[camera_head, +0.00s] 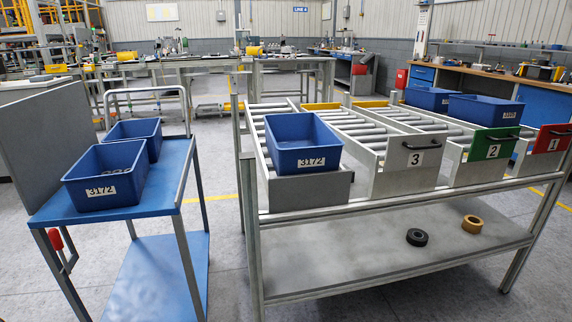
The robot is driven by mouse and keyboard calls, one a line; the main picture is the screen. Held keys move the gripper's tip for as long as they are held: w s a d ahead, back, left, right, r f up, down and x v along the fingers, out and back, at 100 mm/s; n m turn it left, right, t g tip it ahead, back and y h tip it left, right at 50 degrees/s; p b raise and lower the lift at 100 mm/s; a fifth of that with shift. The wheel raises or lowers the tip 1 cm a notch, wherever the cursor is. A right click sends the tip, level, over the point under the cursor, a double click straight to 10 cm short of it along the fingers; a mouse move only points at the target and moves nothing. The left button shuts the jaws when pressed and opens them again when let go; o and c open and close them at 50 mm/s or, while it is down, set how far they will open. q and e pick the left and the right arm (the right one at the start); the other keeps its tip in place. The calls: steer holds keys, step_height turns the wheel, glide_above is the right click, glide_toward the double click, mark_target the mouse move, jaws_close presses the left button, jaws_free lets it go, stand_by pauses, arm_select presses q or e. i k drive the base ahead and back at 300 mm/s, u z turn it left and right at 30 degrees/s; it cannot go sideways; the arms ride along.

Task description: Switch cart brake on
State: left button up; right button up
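The cart (160,190) stands at the left, with a blue top shelf, a blue lower shelf (160,275), grey legs and a tubular handle (145,89) at its far end. A red knob or lever end (55,239) shows under the top shelf at the near left, beside a thin dark metal bracket (68,258). I cannot tell for certain whether this red part is the brake, or whether it is on or off. Neither of my grippers shows in the head view.
Two blue bins stand on the cart, the nearer (105,175) labelled 3172. To the right, a roller rack (320,217) holds more blue bins, one (302,143) marked 3172. A black ring (417,237) and a yellow ring (472,224) lie on its lower shelf. Floor shows between cart and rack.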

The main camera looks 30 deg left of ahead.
mark_target(54, 234)
steer(key=u, duration=3.2)
steer(key=i, duration=1.15)
steer(key=z, duration=0.55)
